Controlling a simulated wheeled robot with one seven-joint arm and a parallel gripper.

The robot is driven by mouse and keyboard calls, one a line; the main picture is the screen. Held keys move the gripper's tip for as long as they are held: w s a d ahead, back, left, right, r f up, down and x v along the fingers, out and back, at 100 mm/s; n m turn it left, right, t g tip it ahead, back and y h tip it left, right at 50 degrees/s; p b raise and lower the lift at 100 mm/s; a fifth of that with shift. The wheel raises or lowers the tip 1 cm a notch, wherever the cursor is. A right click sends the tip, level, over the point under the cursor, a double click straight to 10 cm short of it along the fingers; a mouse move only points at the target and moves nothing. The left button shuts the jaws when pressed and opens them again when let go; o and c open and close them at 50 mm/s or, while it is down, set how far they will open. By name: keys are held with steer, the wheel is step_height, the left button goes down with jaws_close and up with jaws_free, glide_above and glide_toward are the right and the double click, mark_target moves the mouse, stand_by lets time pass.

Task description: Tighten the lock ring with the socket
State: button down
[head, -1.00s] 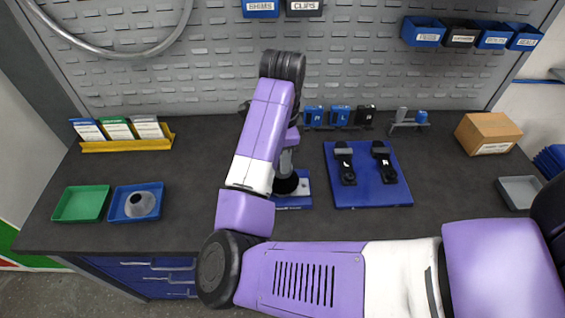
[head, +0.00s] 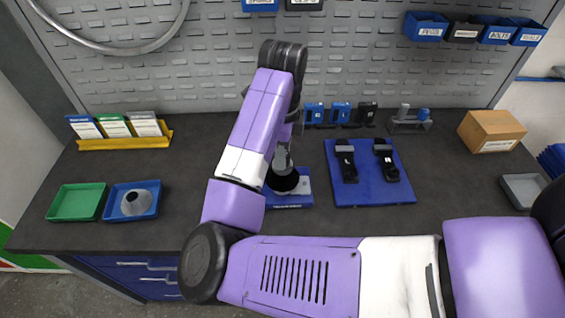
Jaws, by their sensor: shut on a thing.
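My gripper (head: 283,160) points down over a small blue fixture (head: 290,202) near the middle of the bench. My own arm hides most of it, and its fingers do not show clearly. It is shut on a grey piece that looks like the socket. Directly below is a dark round part (head: 284,183) on the fixture, seemingly where the lock ring is. I cannot tell whether the socket touches or sits around the ring. The ring itself cannot be made out.
A blue board (head: 372,198) with two black pedals lies to the right. A cardboard box (head: 491,131) and grey tray (head: 521,204) stand at far right.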

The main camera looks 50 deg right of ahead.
steer(key=shift+f+m, duration=0.15)
steer(key=shift+m, duration=0.55)
steer(key=shift+f+m+b, duration=0.15)
steer(key=shift+m+b, duration=0.35)
steer(key=shift+b, duration=0.15)
steer(key=m+b, duration=0.2)
steer(key=m, duration=0.2)
steer(key=shift+s, duration=0.1)
steer(key=shift+m, duration=0.7)
steer(key=shift+b, duration=0.3)
